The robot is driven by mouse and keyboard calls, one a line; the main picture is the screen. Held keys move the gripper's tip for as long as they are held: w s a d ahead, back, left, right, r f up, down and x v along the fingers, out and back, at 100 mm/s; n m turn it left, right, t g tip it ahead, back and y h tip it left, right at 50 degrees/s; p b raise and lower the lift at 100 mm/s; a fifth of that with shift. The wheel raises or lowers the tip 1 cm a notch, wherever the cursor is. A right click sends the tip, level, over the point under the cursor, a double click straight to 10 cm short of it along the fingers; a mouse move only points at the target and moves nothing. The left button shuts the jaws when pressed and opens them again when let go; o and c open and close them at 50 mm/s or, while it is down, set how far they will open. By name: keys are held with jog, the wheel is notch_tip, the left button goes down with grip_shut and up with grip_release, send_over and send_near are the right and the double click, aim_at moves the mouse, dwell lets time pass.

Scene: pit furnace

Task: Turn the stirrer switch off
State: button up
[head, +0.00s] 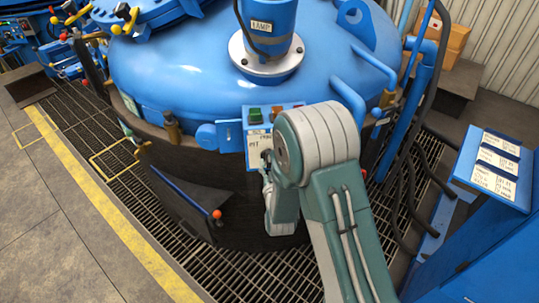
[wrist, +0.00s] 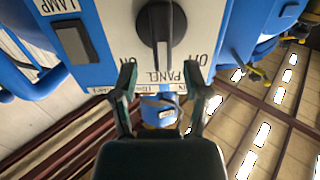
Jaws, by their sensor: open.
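A blue-edged white control panel (head: 255,142) is on the front of the blue furnace; its right part is hidden behind my arm. In the wrist view, a black rotary knob (wrist: 161,24) with its handle upright is on the panel, with "ON" printed to its left, "OFF" to its right and "PANEL" below. A dark rocker switch (wrist: 76,42) is at the left, near the word "LAMP". I can read no stirrer label. My gripper (wrist: 160,68) is open and empty, its fingertips just below the knob, one on each side. In the head view my arm mostly hides the gripper.
The blue furnace lid (head: 190,75) bulges above the panel, with a lamp-labelled cylinder (head: 267,30) on top. Blue pipes (head: 350,98) stand right of the panel. A blue cabinet (head: 490,240) is at the right. The grated floor at left is mostly clear.

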aim_at(262, 152)
jog(key=shift+w+a, duration=0.3)
jog(key=shift+w, duration=0.65)
jog(key=shift+w+a, duration=0.25)
jog(key=shift+w, duration=0.7)
jog(key=shift+d, duration=0.1)
grip_shut()
jog(key=n, duration=0.2)
jog(key=a+n, duration=0.1)
jog(key=n, duration=0.1)
jog(key=shift+s+f+n, duration=0.1)
jog(key=shift+n, duration=0.2)
jog(key=shift+s+a+f+n, duration=0.1)
jog(key=shift+a+f+n, duration=0.05)
jog(key=shift+n, duration=0.95)
jog(key=shift+a+f+n, duration=0.1)
jog(key=shift+a+n, duration=0.05)
jog(key=shift+n, duration=0.95)
